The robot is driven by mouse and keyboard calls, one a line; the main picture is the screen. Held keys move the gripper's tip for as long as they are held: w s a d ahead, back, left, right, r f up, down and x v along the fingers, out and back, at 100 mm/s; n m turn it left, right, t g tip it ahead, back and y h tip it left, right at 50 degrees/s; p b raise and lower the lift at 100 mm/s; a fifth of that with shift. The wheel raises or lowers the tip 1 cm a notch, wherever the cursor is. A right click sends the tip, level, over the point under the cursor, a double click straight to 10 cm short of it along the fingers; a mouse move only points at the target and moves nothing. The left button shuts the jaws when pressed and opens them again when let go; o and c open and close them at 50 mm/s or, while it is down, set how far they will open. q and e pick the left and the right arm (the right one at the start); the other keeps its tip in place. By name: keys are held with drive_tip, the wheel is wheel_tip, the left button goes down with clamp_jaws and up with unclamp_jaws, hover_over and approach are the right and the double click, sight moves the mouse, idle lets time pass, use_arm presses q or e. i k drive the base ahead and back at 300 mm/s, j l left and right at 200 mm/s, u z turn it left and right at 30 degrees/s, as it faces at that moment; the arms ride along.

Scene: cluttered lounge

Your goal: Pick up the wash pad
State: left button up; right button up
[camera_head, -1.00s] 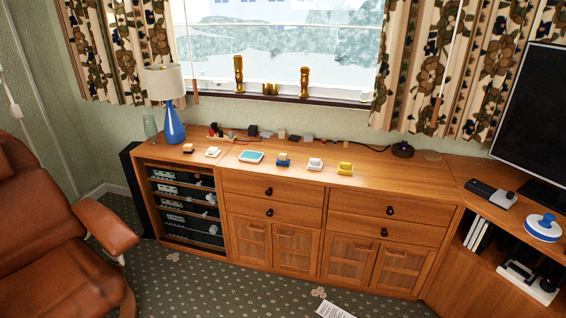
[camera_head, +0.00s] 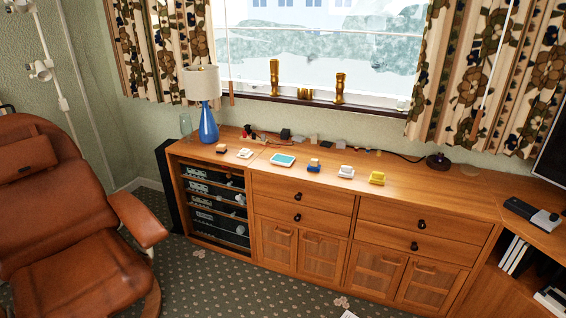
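A row of small objects stands on the wooden cabinet top (camera_head: 330,172). From left to right I see a small brown block (camera_head: 221,148), a white item (camera_head: 245,153), a flat teal pad with a white edge (camera_head: 283,160), a blue and tan item (camera_head: 314,165), a white item on a white base (camera_head: 346,171) and a yellow block (camera_head: 377,178). They are too small for me to tell for certain which one is the wash pad. Neither of my grippers shows in the view.
A blue lamp (camera_head: 208,125) and a glass (camera_head: 186,124) stand at the cabinet's left end. Cables and plugs lie along the back. A brown leather armchair (camera_head: 75,235) fills the left. Patterned carpet (camera_head: 215,285) is open before the cabinet.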

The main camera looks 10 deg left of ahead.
sight(314, 165)
drive_tip(key=i+l, duration=0.3)
drive_tip(key=i, duration=0.15)
drive_tip(key=i+l, duration=0.25)
drive_tip(key=i, duration=0.2)
drive_tip(key=i+u, duration=0.05)
